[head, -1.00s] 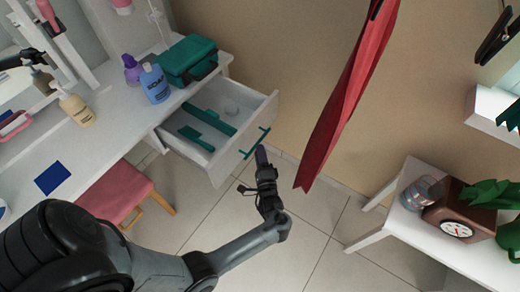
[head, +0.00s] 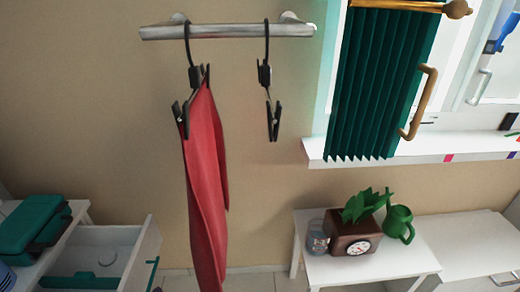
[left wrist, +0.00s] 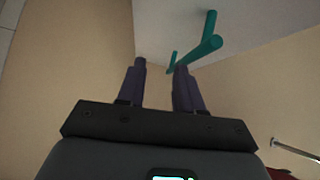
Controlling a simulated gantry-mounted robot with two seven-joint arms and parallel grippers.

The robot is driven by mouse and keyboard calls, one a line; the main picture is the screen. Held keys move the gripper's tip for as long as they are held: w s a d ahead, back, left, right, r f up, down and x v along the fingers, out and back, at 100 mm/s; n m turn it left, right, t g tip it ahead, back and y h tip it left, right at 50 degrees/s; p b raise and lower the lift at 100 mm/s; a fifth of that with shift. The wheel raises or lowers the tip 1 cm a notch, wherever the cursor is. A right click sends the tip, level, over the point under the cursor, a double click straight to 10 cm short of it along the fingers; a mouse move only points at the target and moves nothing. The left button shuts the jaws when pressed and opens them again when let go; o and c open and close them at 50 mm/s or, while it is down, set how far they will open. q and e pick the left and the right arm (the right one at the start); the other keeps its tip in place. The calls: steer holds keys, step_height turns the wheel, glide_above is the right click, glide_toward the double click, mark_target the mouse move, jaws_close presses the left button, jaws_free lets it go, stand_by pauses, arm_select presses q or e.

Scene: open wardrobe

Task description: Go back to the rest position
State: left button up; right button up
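My left gripper (left wrist: 160,68) shows only in the left wrist view. Its two dark fingers are apart with nothing between them. A teal drawer handle (left wrist: 205,47) on a pale drawer front (left wrist: 250,22) lies beyond the right-hand finger; I cannot tell the exact gap. In the head view the white drawer (head: 130,262) is pulled open at the lower left, with its teal handle (head: 153,272) at its front. Neither arm shows in the head view now, and my right gripper is in no view now.
A red cloth (head: 205,180) hangs from a clip hanger on a metal wall bar (head: 228,31), beside an empty hanger (head: 272,115). A green case (head: 30,225) sits left of the drawer. A white table (head: 375,265) holds a clock planter (head: 352,235), glass and green jug.

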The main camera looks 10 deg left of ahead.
arm_select(q)
steer(key=s+d+n+g+h, duration=0.1)
steer(key=s+d+n+h, duration=0.3)
steer(key=s+d+h, duration=0.5)
steer(key=s+d+r+g+h, duration=0.3)
steer(key=s+r, duration=0.1)
steer(key=s, duration=0.3)
steer(key=s+d+r+g+h, duration=0.3)
steer(key=s+d, duration=0.1)
steer(key=s, duration=0.2)
step_height(320, 180, up, 51)
steer(key=p, duration=5.1)
step_height(320, 180, down, 65)
steer(key=b, duration=6.4)
steer(key=shift+w+r+t, duration=0.15)
steer(key=shift+w+t, duration=0.15)
steer(key=shift+w, duration=0.05)
steer(key=shift+a+r, duration=0.1)
steer(key=shift+r, duration=0.05)
